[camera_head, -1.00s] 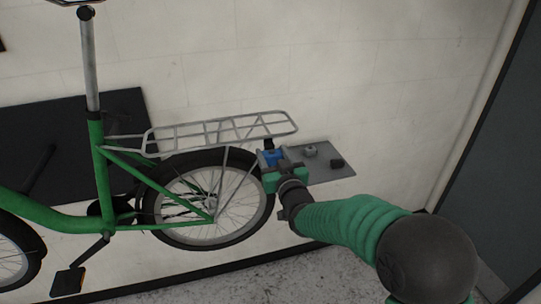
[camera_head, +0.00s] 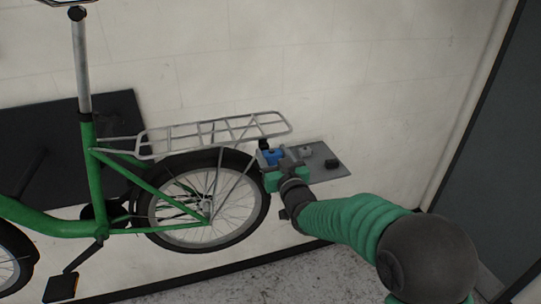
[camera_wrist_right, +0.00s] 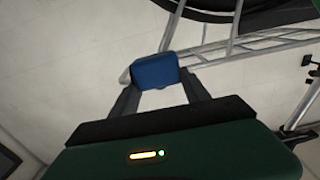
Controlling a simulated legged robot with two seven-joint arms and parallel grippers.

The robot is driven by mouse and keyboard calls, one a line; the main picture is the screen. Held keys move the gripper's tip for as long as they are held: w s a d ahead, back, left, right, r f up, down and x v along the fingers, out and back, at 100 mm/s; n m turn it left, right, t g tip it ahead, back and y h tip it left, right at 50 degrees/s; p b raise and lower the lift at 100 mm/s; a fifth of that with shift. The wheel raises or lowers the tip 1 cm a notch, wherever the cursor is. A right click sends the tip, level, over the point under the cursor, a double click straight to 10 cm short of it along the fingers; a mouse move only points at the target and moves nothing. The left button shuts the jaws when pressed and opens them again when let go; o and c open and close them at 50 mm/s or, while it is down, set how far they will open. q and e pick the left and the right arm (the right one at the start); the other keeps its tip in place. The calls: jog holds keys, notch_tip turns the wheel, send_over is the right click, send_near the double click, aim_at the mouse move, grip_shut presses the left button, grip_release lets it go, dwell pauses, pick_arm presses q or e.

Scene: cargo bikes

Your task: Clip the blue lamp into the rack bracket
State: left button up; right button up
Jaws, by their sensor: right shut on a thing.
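The blue lamp (camera_head: 273,156) is between the fingers of my right gripper (camera_head: 270,162), just below the rear end of the bike's silver rack (camera_head: 213,134). In the right wrist view the blue lamp (camera_wrist_right: 156,71) sits between the two dark fingertips (camera_wrist_right: 158,84). A small black piece (camera_head: 264,146), which looks like the rack bracket, hangs under the rack's rear end, close to the lamp. I cannot tell whether lamp and bracket touch. My left gripper is not in view.
The green bike's rear wheel (camera_head: 205,205) is just left of my right gripper. A grey shelf (camera_head: 338,173) behind the gripper carries a small grey piece (camera_head: 306,151) and a black piece (camera_head: 332,163). A pale wall stands behind, with open floor below.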

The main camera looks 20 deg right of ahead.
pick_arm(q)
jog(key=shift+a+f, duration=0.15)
pick_arm(e)
jog(key=shift+w+d, duration=0.1)
jog(key=shift+w, duration=0.45)
dwell(0.4)
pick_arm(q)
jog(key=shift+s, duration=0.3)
pick_arm(e)
jog(key=shift+r, duration=0.25)
jog(key=shift+c, duration=0.9)
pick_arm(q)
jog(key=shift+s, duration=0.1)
pick_arm(e)
jog(key=shift+w+r, duration=0.1)
jog(key=shift+w, duration=0.05)
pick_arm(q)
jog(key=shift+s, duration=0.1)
pick_arm(e)
jog(key=shift+w+r, duration=0.1)
grip_shut()
